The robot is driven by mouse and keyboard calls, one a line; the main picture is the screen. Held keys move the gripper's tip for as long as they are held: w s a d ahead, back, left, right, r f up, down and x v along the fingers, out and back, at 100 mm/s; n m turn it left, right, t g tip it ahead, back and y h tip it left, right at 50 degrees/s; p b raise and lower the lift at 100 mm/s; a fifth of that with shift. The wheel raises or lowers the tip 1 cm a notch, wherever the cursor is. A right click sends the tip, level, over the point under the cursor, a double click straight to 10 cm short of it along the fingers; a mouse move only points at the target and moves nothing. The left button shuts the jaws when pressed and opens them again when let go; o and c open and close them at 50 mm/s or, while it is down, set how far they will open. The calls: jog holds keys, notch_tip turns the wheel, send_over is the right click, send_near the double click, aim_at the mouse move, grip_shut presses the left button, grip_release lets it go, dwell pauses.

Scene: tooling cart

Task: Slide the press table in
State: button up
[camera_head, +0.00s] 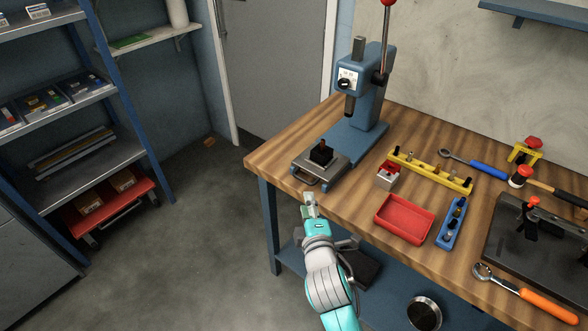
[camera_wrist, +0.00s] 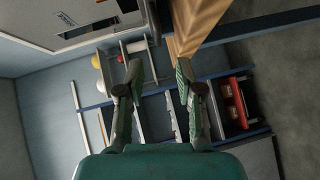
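The blue arbor press (camera_head: 366,95) stands at the back left of the wooden workbench. Its grey press table (camera_head: 336,172) sits at the front end of the press base, out in front of the ram (camera_head: 349,105). A black block (camera_head: 321,154) with a brown pin on top stands on it. A small loop handle (camera_head: 303,177) is on its front side. My gripper (camera_head: 309,200) is just below that handle in the picture, apart from it, near the bench's front edge. In the wrist view my gripper (camera_wrist: 158,72) has its fingers spread with nothing between them. I cannot make out the press table there.
On the workbench (camera_head: 285,150) are a red tray (camera_head: 404,218), a yellow rack (camera_head: 430,171), a small red-and-grey block (camera_head: 388,175), a blue holder (camera_head: 451,223) and wrenches. A lower shelf (camera_head: 380,290) lies under the bench. Open floor (camera_head: 200,245) lies left, before the shelving (camera_head: 80,105).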

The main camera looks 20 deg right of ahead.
aim_at(301, 179)
jog(key=x, duration=1.1)
jog(key=shift+w+r, duration=0.1)
jog(key=shift+r, duration=0.05)
grip_shut()
